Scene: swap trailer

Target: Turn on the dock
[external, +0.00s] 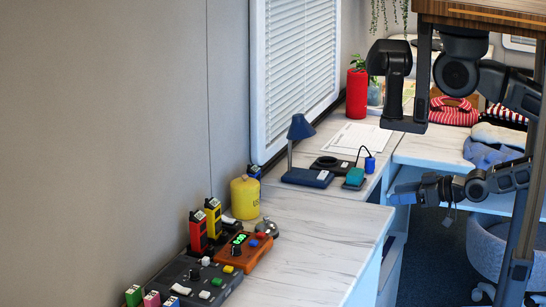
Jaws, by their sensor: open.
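I cannot tell for certain which device is the dock. A black dock-like unit (188,283) lies on the near counter, with a white knob, small coloured buttons and upright coloured handsets. Its lower edge is cut off by the frame. An orange unit (243,252) with a lit green display and a dark knob sits just behind it. A red handset (198,231) and a yellow handset (213,217) stand beside them. My gripper (418,191) is open, at the right beyond the counter edge, pointing left and well apart from these devices. Its fingertips are small and unclear.
A yellow canister (245,197) and a small round metal item (267,228) stand near the orange unit. A blue lamp (300,130) and a teal device (355,178) sit farther back. The counter's right half (325,235) is bare. A chair (495,240) stands right.

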